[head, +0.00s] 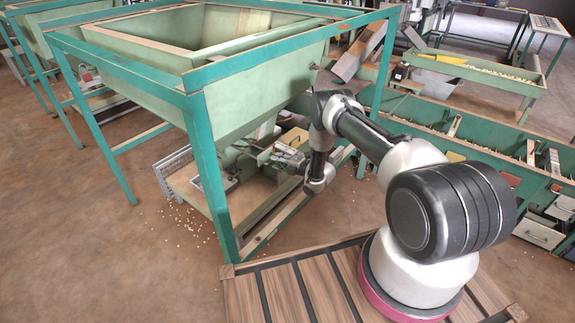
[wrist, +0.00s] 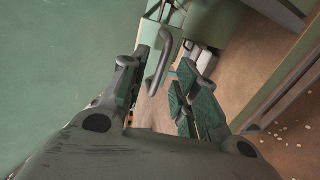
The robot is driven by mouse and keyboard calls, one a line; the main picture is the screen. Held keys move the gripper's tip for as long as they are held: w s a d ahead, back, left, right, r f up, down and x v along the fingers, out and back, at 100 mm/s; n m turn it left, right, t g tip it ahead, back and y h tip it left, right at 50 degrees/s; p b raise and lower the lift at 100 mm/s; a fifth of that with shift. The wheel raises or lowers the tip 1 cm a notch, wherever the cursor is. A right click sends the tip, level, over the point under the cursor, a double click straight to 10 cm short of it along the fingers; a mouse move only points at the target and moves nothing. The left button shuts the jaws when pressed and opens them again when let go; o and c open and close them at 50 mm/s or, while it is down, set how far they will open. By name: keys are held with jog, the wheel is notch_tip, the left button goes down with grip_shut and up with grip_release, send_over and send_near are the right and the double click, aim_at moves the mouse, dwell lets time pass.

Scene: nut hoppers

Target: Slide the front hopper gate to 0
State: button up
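The front hopper (head: 265,92) is a large pale-green funnel in a teal frame. My gripper (head: 283,158) is below its sloping side, by the outlet. In the wrist view my gripper (wrist: 162,75) is open, with its two dark fingers apart. A grey bar handle (wrist: 162,66) on a pale-green part, apparently the gate, shows between the fingertips, nearer the left finger. I cannot tell whether a finger touches it. No scale or 0 mark can be read. The gate is too small and hidden to make out in the head view.
A teal frame leg (head: 208,170) stands left of my gripper. A wooden board (head: 195,190) and a wire rack (head: 175,172) are under the hopper. Long green troughs (head: 480,140) stand at the right. Nuts are scattered on the brown floor (head: 110,235).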

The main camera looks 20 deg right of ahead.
jog(key=v, duration=0.8)
